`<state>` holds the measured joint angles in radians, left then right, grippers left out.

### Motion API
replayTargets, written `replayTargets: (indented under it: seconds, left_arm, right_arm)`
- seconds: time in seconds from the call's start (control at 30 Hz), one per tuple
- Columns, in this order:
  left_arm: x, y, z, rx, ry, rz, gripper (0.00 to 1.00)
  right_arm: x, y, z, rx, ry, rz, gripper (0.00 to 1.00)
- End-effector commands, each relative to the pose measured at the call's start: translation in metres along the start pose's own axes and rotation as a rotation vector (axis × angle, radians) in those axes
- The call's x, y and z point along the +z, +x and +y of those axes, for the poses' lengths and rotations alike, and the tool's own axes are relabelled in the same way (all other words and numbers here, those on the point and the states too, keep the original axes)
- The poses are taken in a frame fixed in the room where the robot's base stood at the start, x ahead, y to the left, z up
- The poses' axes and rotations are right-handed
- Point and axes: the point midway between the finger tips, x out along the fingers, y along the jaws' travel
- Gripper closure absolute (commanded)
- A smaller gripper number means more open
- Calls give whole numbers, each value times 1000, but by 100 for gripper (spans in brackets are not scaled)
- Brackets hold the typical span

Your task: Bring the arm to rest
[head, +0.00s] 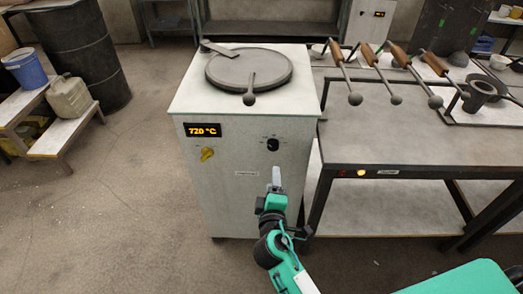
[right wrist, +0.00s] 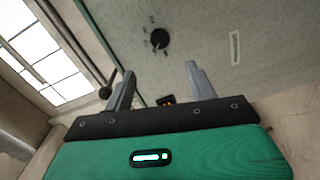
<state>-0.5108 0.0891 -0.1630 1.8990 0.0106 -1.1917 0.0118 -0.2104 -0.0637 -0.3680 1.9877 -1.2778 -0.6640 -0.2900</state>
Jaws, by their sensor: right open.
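My right gripper (head: 276,180) is raised in front of the white furnace cabinet (head: 235,205). In the right wrist view the right gripper (right wrist: 158,88) has its two grey fingers apart with nothing between them. It faces the cabinet front, with the black knob (right wrist: 160,38) beyond the fingertips. The knob also shows in the head view (head: 273,145), above the gripper. My left gripper is in neither view.
The furnace has a round dark lid (head: 225,68) with a ball-ended handle, and its display reads 720 °C. A dark table (head: 420,142) at right bears several wooden-handled ladles. A black drum (head: 75,55) and stepped stand (head: 65,130) are at left. The floor left of the furnace is clear.

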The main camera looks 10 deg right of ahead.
Motion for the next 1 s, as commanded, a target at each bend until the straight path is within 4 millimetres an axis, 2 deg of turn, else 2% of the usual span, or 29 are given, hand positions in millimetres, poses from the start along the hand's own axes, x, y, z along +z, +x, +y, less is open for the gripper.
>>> replayTargets:
  seconds: [0.17,0.27,0.37,0.47,0.6,0.7,0.8,1.0]
  left_arm:
    - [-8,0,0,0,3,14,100]
    - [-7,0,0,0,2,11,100]
    - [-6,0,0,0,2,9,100]
    - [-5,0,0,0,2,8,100]
    - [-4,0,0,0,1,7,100]
    - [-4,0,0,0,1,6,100]
    - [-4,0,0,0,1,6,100]
    - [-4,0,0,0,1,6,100]
  right_arm:
    - [2,0,-2,-8,6,-3,43]
    - [12,-2,-18,-57,45,-25,43]
    - [35,-9,-51,-168,133,-80,43]
    - [66,-24,-97,-324,255,-166,43]
    - [106,-58,-161,-551,428,-311,43]
    - [130,-90,-200,-705,541,-424,43]
    - [148,-122,-231,-842,638,-530,43]
    - [172,-182,-270,-1063,790,-715,43]
